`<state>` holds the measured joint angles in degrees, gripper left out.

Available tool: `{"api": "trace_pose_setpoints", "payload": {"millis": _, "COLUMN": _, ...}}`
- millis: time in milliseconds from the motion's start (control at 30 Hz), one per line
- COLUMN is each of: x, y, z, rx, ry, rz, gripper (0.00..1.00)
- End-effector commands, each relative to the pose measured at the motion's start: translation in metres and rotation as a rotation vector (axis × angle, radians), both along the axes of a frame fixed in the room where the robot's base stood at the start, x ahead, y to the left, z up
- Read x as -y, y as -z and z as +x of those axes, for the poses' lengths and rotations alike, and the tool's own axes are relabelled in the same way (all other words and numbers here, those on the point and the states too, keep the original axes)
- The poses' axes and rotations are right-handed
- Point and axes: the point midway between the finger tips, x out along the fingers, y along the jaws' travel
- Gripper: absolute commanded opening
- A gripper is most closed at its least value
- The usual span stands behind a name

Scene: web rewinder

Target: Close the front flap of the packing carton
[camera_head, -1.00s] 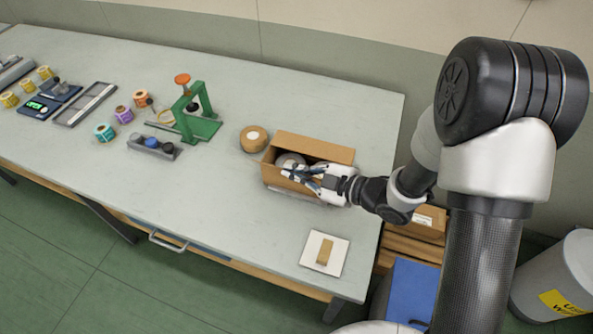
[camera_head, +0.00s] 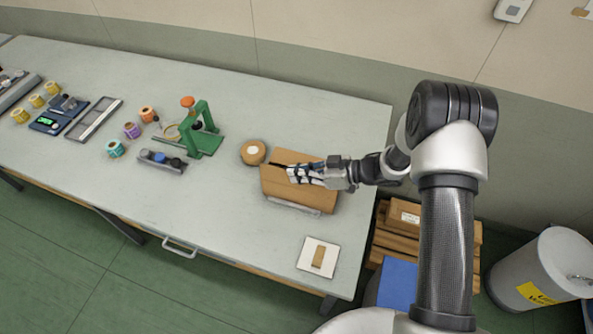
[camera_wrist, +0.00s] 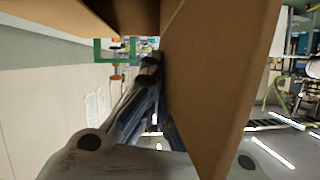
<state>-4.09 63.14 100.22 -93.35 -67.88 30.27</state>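The brown packing carton (camera_head: 300,202) stands near the right end of the table in the head view. My gripper (camera_head: 293,174) is above the carton, fingers pointing left, at the flap. In the wrist view a large brown cardboard panel (camera_wrist: 215,80) runs along the right side of my gripper (camera_wrist: 150,68), very close to the fingers. Another brown panel (camera_wrist: 60,12) shows at the top. The panel hides part of the fingers, so their opening is unclear.
A tape roll (camera_head: 253,152) stands left of the carton. A green stand (camera_head: 205,142) is farther left. A white square with a brown piece (camera_head: 318,257) lies near the front edge. The table between it and the carton is clear.

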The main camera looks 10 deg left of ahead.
Motion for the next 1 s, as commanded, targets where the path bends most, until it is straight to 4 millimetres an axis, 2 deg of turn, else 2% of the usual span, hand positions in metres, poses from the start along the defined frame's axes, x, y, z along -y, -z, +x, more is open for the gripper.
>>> {"api": "trace_pose_setpoints", "payload": {"millis": 600, "x": 0.002, "y": 0.018, "z": 0.029, "rx": -0.526, "ry": 0.001, "rz": 0.039, "gripper": 0.0}}
{"api": "trace_pose_setpoints", "payload": {"millis": 1000, "x": 0.003, "y": 0.022, "z": 0.035, "rx": -0.68, "ry": 0.001, "rz": 0.049, "gripper": 0.0}}
